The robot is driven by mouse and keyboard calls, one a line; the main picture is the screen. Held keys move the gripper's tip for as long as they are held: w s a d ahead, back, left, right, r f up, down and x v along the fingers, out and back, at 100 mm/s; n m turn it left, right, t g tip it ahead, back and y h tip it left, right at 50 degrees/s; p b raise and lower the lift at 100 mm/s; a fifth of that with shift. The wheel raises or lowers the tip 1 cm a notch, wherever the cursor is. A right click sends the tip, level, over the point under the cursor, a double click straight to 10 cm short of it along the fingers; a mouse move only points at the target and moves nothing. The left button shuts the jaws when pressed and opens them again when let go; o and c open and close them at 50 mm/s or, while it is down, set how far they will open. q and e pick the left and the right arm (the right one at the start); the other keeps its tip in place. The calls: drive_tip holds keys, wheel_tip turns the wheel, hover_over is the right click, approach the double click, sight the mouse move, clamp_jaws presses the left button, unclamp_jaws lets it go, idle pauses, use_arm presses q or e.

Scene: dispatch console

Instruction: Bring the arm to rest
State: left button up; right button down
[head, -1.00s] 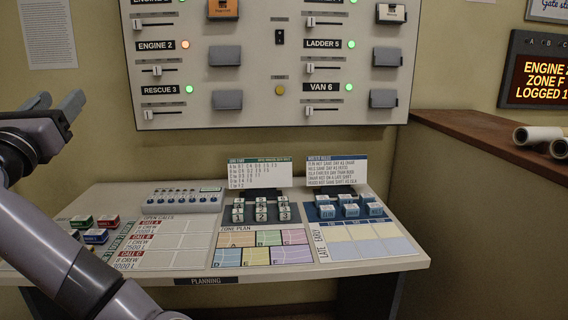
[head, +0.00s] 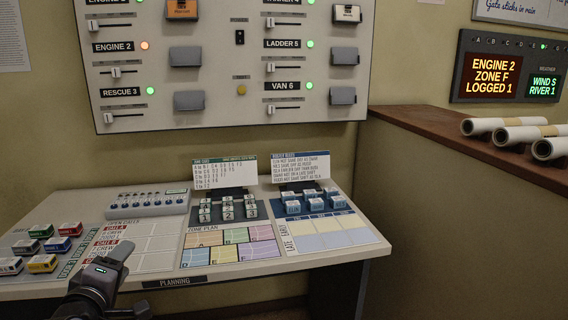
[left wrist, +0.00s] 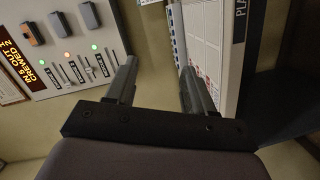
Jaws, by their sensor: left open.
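My left gripper (head: 132,282) is low at the left of the head view, in front of the front edge of the planning desk (head: 255,270). Its two dark fingers are apart with nothing between them. In the left wrist view the same gripper (left wrist: 158,70) shows spread fingers, with the wall between them and the desk beside the right finger. I cannot tell the exact gap between gripper and desk. My right gripper is in neither view.
Several small coloured vehicle blocks (head: 42,263) sit at the desk's left end. A wall panel (head: 215,100) with sliders and lamps hangs above. A brown ledge (head: 430,128) holding paper rolls (head: 500,125) is on the right. The floor before the desk looks clear.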

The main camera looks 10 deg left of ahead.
use_arm(q)
drive_tip(key=s+d+f+m+g+h, duration=0.15)
drive_tip(key=s+d+f+m, duration=0.3)
drive_tip(key=f, duration=0.45)
drive_tip(key=s+d+f+m+g+h, duration=0.1)
drive_tip(key=s+d+f+m+g, duration=0.1)
drive_tip(key=s+d+f+m, duration=0.5)
drive_tip(key=s+d+f+m+g+h, duration=0.1)
drive_tip(key=s+d+f+m, duration=0.1)
drive_tip(key=s+f, duration=0.3)
drive_tip(key=s+d+f+m+g+h, duration=0.1)
drive_tip(key=s+d+f+m, duration=0.2)
drive_tip(key=s+f, duration=0.3)
drive_tip(key=shift+s+f+m, duration=0.2)
drive_tip(key=shift+f+m, duration=0.35)
drive_tip(key=shift+m, duration=0.3)
drive_tip(key=shift+a+g+h, duration=0.1)
drive_tip(key=shift+g+h, duration=0.15)
drive_tip(key=shift+c, duration=1)
